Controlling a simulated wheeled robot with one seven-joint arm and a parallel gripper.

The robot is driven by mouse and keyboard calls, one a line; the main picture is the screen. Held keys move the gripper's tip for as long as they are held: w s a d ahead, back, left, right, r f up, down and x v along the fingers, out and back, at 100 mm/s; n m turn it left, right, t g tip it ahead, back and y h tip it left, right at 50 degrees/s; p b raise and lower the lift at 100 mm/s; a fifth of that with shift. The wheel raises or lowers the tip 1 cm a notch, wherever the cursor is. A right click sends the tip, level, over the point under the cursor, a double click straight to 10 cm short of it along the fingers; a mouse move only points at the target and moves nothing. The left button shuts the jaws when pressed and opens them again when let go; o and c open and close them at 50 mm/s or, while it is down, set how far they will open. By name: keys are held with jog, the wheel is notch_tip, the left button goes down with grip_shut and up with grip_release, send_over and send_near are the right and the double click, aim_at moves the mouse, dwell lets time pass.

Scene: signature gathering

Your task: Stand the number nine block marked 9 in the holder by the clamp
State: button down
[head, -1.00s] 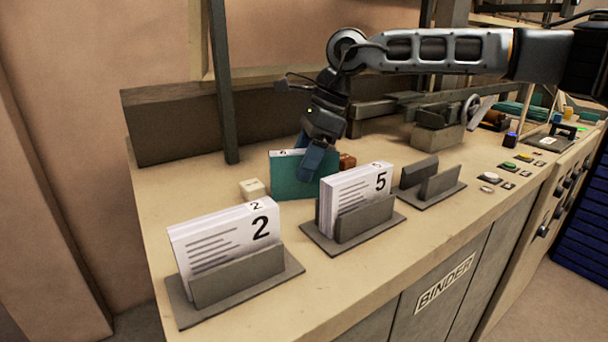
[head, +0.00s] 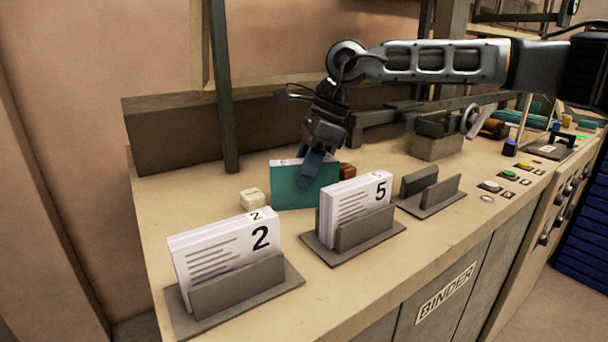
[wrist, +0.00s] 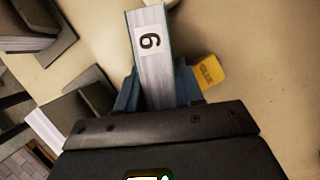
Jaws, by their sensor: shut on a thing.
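My gripper (head: 305,175) is shut on a teal-covered block of white pages (head: 292,192), which stands upright behind the block marked 5. In the wrist view the block's page edge (wrist: 151,80) sits between my fingers, with a label that reads as a 9 or a 6 depending on which way up it is. I cannot tell whether its bottom touches the bench. The empty grey holder (head: 425,208), with two upright plates, stands at the right, in front of the clamp (head: 437,140) with its handwheel.
A block marked 5 (head: 350,208) and a block marked 2 (head: 222,245) stand in grey holders at the front. A small cream block (head: 252,199) lies left of the held block. A yellow GLUE item (wrist: 208,76) lies beside it. Buttons (head: 490,186) line the bench right of the empty holder.

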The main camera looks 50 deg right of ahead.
jog(key=shift+r, duration=0.15)
jog(key=shift+r, duration=0.5)
notch_tip(320, 180, up, 3)
jog(key=shift+f, duration=0.1)
jog(key=s+d+r+b, duration=0.1)
jog(key=s+d+r, duration=0.5)
jog(key=d, duration=0.4)
jog(key=shift+r, duration=0.7)
